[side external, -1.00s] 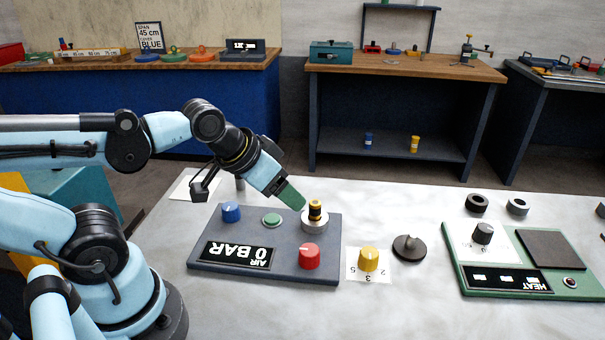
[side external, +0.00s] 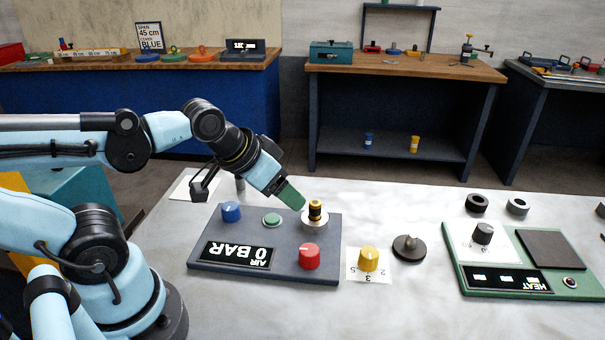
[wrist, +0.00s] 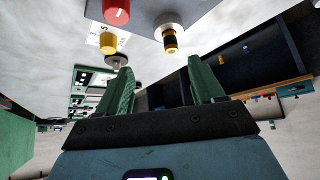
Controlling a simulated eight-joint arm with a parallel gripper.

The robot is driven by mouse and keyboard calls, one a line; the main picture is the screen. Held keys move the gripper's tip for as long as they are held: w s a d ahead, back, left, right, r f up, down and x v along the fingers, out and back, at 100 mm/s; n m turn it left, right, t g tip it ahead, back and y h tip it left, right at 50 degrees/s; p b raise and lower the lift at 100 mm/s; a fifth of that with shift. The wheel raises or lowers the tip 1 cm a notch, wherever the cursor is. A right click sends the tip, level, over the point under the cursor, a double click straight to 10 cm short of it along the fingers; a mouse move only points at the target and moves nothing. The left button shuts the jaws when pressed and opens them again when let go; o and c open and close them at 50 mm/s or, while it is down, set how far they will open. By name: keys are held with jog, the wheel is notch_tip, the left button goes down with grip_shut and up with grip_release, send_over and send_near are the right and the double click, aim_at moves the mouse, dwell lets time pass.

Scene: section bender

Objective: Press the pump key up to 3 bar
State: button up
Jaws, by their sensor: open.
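The grey air panel (side external: 210,255) lies on the pale bench, its display (side external: 237,254) reading "AIR 0 BAR", upside down in the side view. A low green round key (side external: 272,220) sits on the panel between a blue knob (side external: 231,212) and a metal fitting with a black and gold stem (side external: 315,211). No label shows which is the pump key. My gripper (side external: 291,196) hovers above the panel's back edge, near the stem. In the wrist view my gripper (wrist: 162,80) is open and empty, with the stem (wrist: 170,40) beyond the fingers. The green key is not visible there.
A red knob (side external: 309,256) stands on the panel's front right. A yellow knob (side external: 369,259) on a numbered card and a black knob (side external: 409,247) stand to the right. A green heat panel (side external: 475,284) is farther right. The bench front is clear.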

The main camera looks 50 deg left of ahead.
grip_shut()
dwell(0.5)
dwell(1.4)
